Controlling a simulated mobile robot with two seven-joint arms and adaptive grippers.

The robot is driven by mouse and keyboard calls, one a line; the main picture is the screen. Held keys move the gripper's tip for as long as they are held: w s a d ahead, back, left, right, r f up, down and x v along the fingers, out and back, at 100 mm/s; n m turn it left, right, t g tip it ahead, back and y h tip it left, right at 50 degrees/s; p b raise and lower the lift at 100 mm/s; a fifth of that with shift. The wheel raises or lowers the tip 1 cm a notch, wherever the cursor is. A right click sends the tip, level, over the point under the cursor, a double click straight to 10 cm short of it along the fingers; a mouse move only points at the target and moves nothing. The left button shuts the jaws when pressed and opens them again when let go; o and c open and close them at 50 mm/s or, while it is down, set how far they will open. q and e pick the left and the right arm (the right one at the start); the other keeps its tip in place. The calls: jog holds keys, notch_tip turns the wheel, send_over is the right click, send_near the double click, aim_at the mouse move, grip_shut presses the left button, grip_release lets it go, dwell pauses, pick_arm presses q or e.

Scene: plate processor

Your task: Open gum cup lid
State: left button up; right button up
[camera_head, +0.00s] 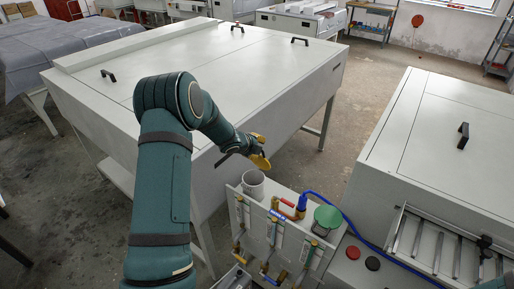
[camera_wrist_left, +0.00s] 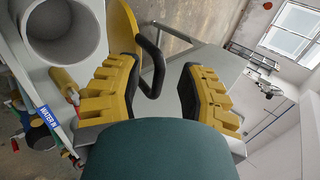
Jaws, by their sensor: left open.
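The gum cup (camera_head: 253,186) is a pale grey cylinder on the panel unit, and its open mouth shows. The cup also shows at the upper left of the left wrist view (camera_wrist_left: 62,58). A yellow disc, its lid (camera_head: 261,162), stands raised at the cup's far side; it also shows in the left wrist view (camera_wrist_left: 123,22). A bent black handle (camera_wrist_left: 153,62) on it reaches between my fingers. My left gripper (camera_wrist_left: 157,80) is open around this handle, whose lower end is near the left finger; I cannot tell if they touch. My right gripper is not in view.
A green-lidded cup (camera_head: 327,216), a blue hose (camera_head: 345,217) and valves stand right of the gum cup. A large grey machine (camera_head: 215,70) lies behind my left arm. Another machine (camera_head: 450,130) stands at right, with floor between them.

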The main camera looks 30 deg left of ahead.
pick_arm(q)
jog(key=v, duration=1.1)
jog(key=shift+s+r, duration=0.25)
jog(key=shift+r, duration=0.1)
jog(key=s+d+f+n+g+h+b, duration=0.1)
jog(key=s+d+f+n+g+b, duration=0.15)
jog(key=d+f+n, duration=0.45)
jog(key=s+d+f+n+g+h+b, duration=0.1)
jog(key=s+d+f+n+h+b, duration=0.2)
jog(key=d+f, duration=0.9)
jog(key=s+d+f+n+g+b, duration=0.2)
jog(key=s+d+f+n, duration=0.3)
jog(key=s, duration=0.3)
jog(key=s+d+f+n+g+b, duration=0.2)
jog(key=s+d+f+n, duration=0.4)
jog(key=s+f, duration=0.1)
jog(key=shift+s+d+y, duration=0.3)
jog(key=shift+s+y, duration=0.1)
jog(key=shift+s, duration=0.5)
